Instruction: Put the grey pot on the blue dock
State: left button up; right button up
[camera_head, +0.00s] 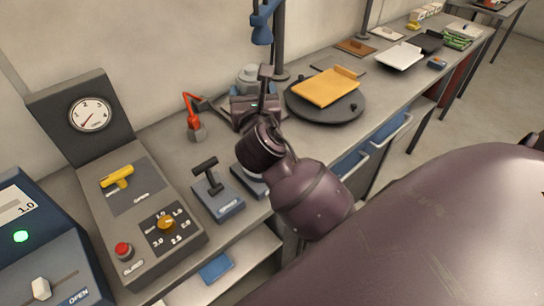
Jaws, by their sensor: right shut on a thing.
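A grey round pot (247,75) with a knob-like top shows at the back of the bench, partly hidden behind my right gripper (264,82). My right gripper is shut on the pot, its dark fingers in front of the pot's near side. Whether the pot touches the bench is hidden. A blue-grey base (244,184) with a pale round top sits at the bench's front edge, mostly hidden by my right wrist; I cannot tell whether it is the blue dock. My left gripper is out of view.
A blue-grey block with a black T-handle (217,193) and a grey gauge console (150,215) stand left. A red clamp-like tool (194,118) stands behind. A black round plate (325,107) bearing a yellow-orange board (326,87) lies right of the gripper. A dark post (281,40) rises behind.

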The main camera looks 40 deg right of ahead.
jog(key=shift+d, duration=0.55)
jog(key=shift+g+h, duration=0.3)
notch_tip(320, 180, down, 20)
jog(key=b, duration=0.5)
jog(key=shift+s, duration=0.1)
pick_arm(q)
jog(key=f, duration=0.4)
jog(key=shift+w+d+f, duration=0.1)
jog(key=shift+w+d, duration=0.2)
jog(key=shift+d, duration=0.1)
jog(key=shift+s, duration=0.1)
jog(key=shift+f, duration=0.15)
pick_arm(e)
jog(key=shift+f, duration=0.2)
jog(key=o, duration=1.1)
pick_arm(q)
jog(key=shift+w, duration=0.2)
